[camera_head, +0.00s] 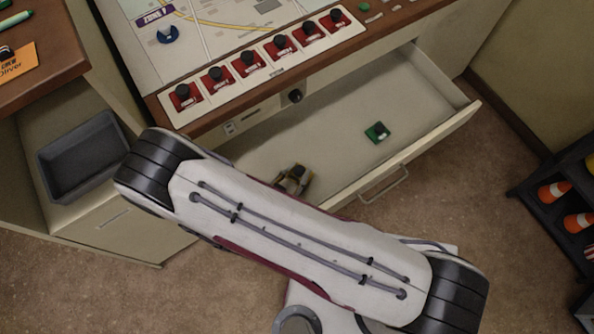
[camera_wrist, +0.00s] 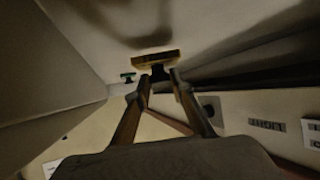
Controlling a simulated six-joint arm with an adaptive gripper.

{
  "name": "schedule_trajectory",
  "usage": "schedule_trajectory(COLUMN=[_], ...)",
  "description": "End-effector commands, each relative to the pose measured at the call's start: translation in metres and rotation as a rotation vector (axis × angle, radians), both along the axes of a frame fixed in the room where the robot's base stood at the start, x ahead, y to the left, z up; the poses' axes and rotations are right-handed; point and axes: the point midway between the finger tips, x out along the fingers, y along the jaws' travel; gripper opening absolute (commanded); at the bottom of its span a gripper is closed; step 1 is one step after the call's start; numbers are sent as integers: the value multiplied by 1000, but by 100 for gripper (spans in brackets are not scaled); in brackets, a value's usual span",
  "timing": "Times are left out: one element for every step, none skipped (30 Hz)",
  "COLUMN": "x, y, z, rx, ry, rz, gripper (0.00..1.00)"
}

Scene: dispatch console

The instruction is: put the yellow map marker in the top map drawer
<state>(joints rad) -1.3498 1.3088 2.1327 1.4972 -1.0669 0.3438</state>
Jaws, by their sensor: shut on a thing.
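The yellow map marker (camera_wrist: 157,59) shows in the wrist view between my fingertips. It has a flat yellow base, and my gripper (camera_wrist: 160,76) is shut on its dark stem. The map drawer (camera_head: 425,148) below the map desk is pulled open. In the head view my gripper (camera_head: 293,180) is over the left part of this drawer, mostly hidden by my arm. I cannot make out the yellow marker clearly there. In the wrist view the marker is close to the drawer floor, but I cannot tell whether it touches.
A green marker (camera_head: 377,132) lies in the drawer's right part, with bare floor around it. Red switch panels with black knobs (camera_head: 249,65) line the desk edge above. A grey bin (camera_head: 84,157) sits at left. A dark rack with orange cones (camera_head: 553,193) stands at right.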

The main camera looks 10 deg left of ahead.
Motion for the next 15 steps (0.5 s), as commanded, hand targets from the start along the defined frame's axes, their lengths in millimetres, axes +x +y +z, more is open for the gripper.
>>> schedule_trajectory(x=[0, 0, 0, 0, 0, 0, 0, 0, 0, 0, 0, 0, 0, 0, 0], y=[0, 0, 0, 0, 0, 0, 0, 0, 0, 0, 0, 0, 0, 0, 0], z=[-1, -2, -2, -3, -4, -4, -5, -5, -6, -7, -7, -7, -7, -7, -7], rx=[0, 0, -1, -1, -1, -1, 0, 0, 0, 0, 0, 0, 0, 0, 0], ry=[0, 0, 0, 0, 0, 0, 0, 0, 0, 0, 0, 0, 0, 0, 0], rz=[0, 0, 0, 0, 0, 0, 0, 0, 0, 0, 0, 0, 0, 0, 0], gripper=[0, 0, 0, 0, 0, 0, 0, 0, 0, 0, 0, 0, 0, 0, 33])
